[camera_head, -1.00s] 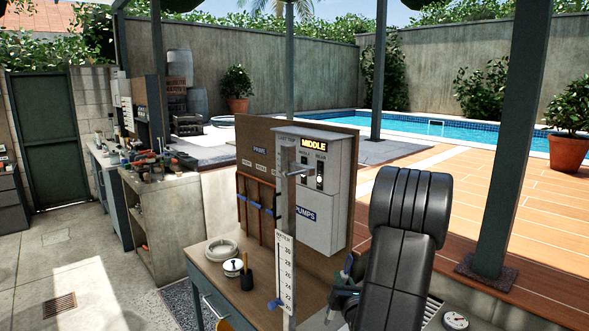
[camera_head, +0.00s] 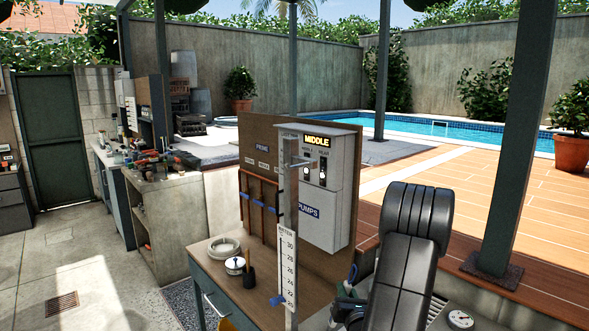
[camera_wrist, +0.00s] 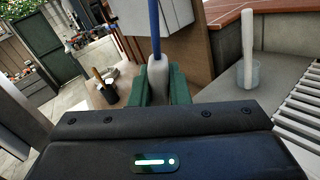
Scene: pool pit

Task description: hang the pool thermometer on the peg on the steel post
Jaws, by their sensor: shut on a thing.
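The steel post (camera_head: 290,205) stands upright at the desk. Its peg (camera_head: 302,163) juts to the right near the top and looks bare. My gripper (camera_wrist: 157,88) has green fingers shut on the pale grey body of what looks like the pool thermometer (camera_wrist: 157,70). A blue upper part rises from that body, out of the top of the wrist view. In the head view my gripper (camera_head: 347,299) is low and right of the post, below the peg's height. My arm hides most of it there, and the thermometer is hard to make out.
A white number scale (camera_head: 288,265) with a blue clip is on the post. Behind stand a brown board (camera_head: 258,170) and a grey control box (camera_head: 322,190). A pale cylinder stands in a clear cup (camera_wrist: 247,75) at right.

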